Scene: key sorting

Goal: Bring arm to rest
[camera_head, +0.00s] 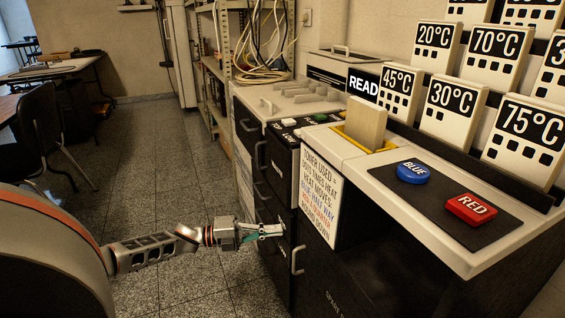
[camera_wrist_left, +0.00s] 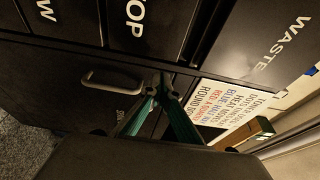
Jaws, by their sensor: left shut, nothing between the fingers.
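My left arm comes in from the left in the head view. Its gripper (camera_head: 268,231) is shut and empty, in front of the black drawer cabinet's side, near a drawer handle (camera_head: 297,260). In the left wrist view the two green fingers (camera_wrist_left: 161,84) meet at their tips before the dark drawer fronts, beside a metal handle (camera_wrist_left: 112,79). I cannot tell whether the fingertips touch the cabinet. My right gripper is not in view.
The counter holds a blue button (camera_head: 412,171), a red button (camera_head: 471,209) and a beige card (camera_head: 366,122) upright in a yellow-edged slot. Temperature cards (camera_head: 451,105) stand in racks behind. A black chair (camera_head: 42,130) is at the left. The speckled floor between is clear.

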